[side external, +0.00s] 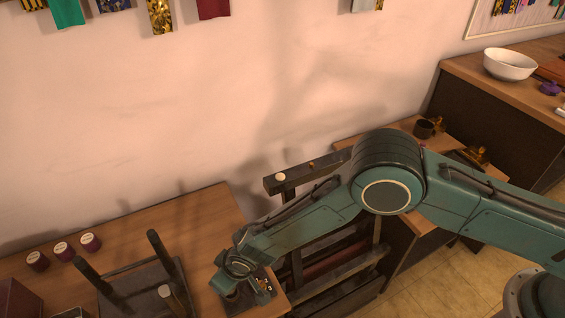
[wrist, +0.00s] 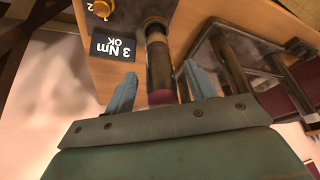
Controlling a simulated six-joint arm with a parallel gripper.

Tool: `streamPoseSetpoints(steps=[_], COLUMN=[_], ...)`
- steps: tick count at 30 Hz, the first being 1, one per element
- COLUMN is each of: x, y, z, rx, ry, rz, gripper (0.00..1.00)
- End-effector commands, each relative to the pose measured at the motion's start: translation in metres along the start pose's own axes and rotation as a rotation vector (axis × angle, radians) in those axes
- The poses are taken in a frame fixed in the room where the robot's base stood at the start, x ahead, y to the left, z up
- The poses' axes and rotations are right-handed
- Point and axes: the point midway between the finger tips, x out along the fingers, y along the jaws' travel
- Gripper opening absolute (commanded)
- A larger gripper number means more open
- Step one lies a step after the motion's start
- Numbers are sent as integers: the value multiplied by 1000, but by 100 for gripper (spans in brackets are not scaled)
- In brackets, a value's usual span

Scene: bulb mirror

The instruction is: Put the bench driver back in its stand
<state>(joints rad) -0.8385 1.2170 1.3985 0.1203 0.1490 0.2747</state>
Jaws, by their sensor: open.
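A dark cylinder with a grey-brown band and a maroon near end, which looks like the bench driver (wrist: 159,62), lies between my fingers in the wrist view. Its far end meets a dark part beside a black plate (wrist: 115,42) marked "3 Nm OK". My gripper (wrist: 159,73) is open, one finger on each side of the cylinder, with gaps showing. In the side view my gripper (side external: 238,292) is low at the bench's right end and hides the cylinder.
Several maroon spools (side external: 62,250) stand at the back left of the wooden bench (side external: 190,215). A dark rack (side external: 330,275) is right of the bench, under my arm. A white bowl (side external: 510,64) sits on the far right counter. Bare bench shows behind the posts.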

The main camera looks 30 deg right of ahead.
Motion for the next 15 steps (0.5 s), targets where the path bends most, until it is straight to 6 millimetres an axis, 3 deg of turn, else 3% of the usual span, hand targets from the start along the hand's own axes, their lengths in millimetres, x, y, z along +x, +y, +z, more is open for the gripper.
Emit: streamPoseSetpoints(steps=[15], x=[-65], y=[0], z=[-1], rx=[0], ry=[3], rz=[-1], gripper=[55])
